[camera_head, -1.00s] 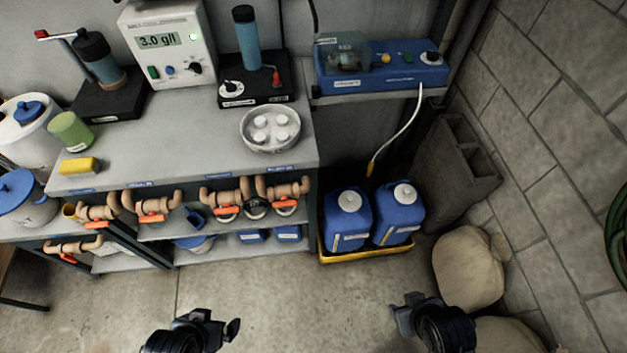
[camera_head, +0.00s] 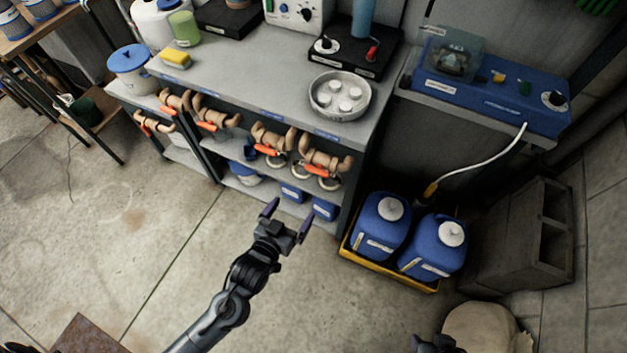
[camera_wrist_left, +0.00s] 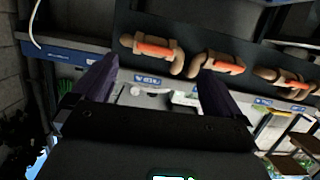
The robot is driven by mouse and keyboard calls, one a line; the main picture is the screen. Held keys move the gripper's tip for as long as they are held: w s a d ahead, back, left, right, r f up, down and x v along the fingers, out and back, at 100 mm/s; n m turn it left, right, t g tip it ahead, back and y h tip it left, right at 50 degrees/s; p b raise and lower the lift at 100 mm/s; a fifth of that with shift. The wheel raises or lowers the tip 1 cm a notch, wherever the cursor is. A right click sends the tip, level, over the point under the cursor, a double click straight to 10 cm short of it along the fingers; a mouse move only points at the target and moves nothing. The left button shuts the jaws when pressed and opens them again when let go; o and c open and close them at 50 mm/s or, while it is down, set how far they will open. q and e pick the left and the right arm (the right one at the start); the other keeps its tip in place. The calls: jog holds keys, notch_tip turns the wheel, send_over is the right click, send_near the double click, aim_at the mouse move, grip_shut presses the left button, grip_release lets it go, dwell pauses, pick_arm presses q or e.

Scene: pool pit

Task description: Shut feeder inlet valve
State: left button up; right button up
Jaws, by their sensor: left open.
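Several tan pipe valves with orange handles line the front of the grey bench. The rightmost valve (camera_head: 325,160) and the valve beside it (camera_head: 272,138) are nearest my left gripper. Farther left are another valve (camera_head: 215,116) and more at the bench's left end. The labels are too small to read, so I cannot tell which is the feeder inlet valve. My left gripper (camera_head: 288,218) is open and empty, in front of and below the right valves, touching none. My right gripper (camera_head: 435,344) barely shows at the bottom edge.
Blue jugs (camera_head: 380,226) stand in a yellow tray (camera_head: 365,262) right of the bench. A blue pump unit (camera_head: 490,90) with a white hose is above them. Concrete blocks (camera_head: 520,238) and a sack (camera_head: 485,332) are at right.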

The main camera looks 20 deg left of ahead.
aim_at(316, 172)
pick_arm(q)
jog(key=w+t+b, duration=0.1)
jog(key=w, duration=0.2)
jog(key=w+t+b, duration=0.1)
jog(key=w, duration=0.3)
jog(key=w+d+t+b, duration=0.1)
jog(key=w, duration=0.3)
jog(key=shift+w+f+b, duration=0.2)
jog(key=shift+f+b, duration=0.1)
jog(key=shift+f, duration=0.1)
jog(key=shift+w, duration=0.75)
